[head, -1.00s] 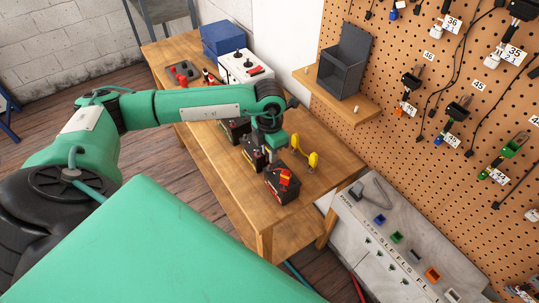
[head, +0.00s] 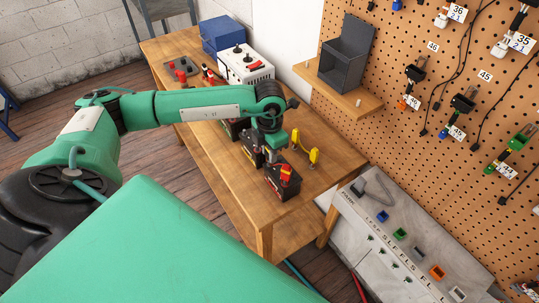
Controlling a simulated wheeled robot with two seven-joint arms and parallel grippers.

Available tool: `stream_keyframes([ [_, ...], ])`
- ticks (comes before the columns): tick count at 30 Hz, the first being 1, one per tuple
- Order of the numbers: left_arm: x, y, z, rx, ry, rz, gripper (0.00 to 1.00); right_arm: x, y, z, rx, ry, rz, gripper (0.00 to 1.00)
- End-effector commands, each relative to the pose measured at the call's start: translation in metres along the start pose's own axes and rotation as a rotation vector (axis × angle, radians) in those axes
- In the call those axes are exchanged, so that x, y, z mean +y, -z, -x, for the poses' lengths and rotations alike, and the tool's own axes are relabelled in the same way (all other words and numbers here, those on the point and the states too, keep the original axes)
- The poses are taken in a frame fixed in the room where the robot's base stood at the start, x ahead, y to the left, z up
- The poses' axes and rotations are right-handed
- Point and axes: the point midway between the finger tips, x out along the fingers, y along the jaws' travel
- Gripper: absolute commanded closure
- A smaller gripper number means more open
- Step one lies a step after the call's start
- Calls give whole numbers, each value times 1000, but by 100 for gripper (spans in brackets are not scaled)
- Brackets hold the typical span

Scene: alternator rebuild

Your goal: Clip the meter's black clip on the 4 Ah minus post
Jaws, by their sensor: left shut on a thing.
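Three dark batteries stand in a row on the wooden bench: a far one (head: 229,131), a middle one (head: 250,155) and a near one (head: 284,186). Their labels are too small to read. A red piece (head: 286,172) is on top of the near battery. My left gripper (head: 271,158) points down over the middle and near batteries. It is shut on a small dark thing that looks like the black clip. The gripper and arm hide most of it and the posts, so contact cannot be told. My right gripper is not in view.
A yellow two-ended object (head: 313,156) is just right of the gripper. A white box unit (head: 245,67), a blue box (head: 222,36) and a grey tray (head: 181,70) stand at the bench's far end. A shelf (head: 345,96) and pegboard (head: 410,40) are at right.

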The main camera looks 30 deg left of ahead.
Motion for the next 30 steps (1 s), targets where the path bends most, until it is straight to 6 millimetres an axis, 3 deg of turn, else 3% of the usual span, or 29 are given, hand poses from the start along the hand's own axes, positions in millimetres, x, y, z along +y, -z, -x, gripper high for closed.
stream_keyframes([
  [7, 0, 0, 0, 0, 0, 0, 88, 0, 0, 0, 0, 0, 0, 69],
  [8, 0, 0, 0, 0, 0, 0, 71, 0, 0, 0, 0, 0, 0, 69],
  [11, 0, 0, 0, 0, 0, 0, 51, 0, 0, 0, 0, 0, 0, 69],
  [21, 0, 0, 3, -1, 0, 0, 51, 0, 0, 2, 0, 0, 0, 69],
  [30, 0, 0, 43, -3, -1, 0, 51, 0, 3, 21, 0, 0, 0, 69],
])
